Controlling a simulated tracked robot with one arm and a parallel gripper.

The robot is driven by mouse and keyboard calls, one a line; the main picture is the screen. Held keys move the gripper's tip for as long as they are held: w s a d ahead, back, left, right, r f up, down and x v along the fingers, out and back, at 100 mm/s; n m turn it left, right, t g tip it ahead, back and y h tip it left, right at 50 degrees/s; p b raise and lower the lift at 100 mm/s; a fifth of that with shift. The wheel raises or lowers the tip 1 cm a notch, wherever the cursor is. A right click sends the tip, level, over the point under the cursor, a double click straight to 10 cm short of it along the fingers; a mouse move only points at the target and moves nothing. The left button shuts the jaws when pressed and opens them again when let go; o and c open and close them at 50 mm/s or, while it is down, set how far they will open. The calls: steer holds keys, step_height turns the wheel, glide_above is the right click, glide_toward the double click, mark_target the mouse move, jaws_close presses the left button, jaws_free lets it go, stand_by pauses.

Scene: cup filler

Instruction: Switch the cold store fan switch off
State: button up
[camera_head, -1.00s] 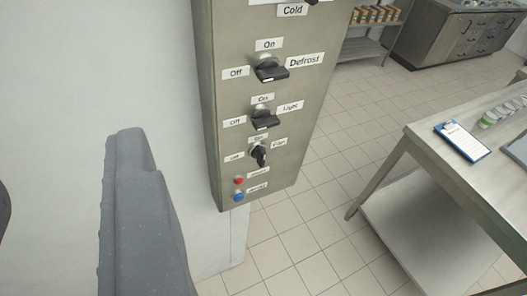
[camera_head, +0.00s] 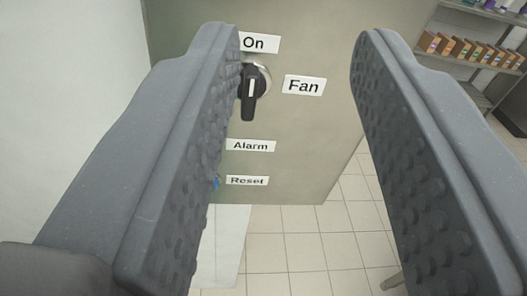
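The fan switch (camera_head: 252,91) is a black rotary handle on a round pale base, on the grey control panel (camera_head: 300,130). Its handle stands close to vertical with a white line along it, below the "On" label (camera_head: 261,43) and left of the "Fan" label (camera_head: 304,85). My gripper (camera_head: 297,48) is open and empty, one finger on each side of the picture. The switch shows between the fingers, close beside the left finger, which overlaps its left edge. Whether they touch I cannot tell. The left finger hides the panel area left of the switch.
Below are the "Alarm" label (camera_head: 250,146) and the "Reset" label (camera_head: 247,181); a blue button (camera_head: 216,183) peeks out beside the left finger. A white wall (camera_head: 70,90) is at left. Shelves with boxes (camera_head: 470,48) stand far right. Tiled floor is below.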

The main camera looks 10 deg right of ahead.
mark_target(253, 85)
step_height(253, 85, down, 7)
steer(key=s+y, duration=0.2)
steer(key=y, duration=0.1)
steer(key=w+b, duration=0.1)
steer(key=w, duration=0.5)
steer(key=w+b, duration=0.1)
steer(key=w, duration=0.6)
steer(key=shift+w+a+f+b, duration=0.15)
steer(key=shift+b, duration=0.2)
steer(key=shift+c, duration=0.3)
jaws_close()
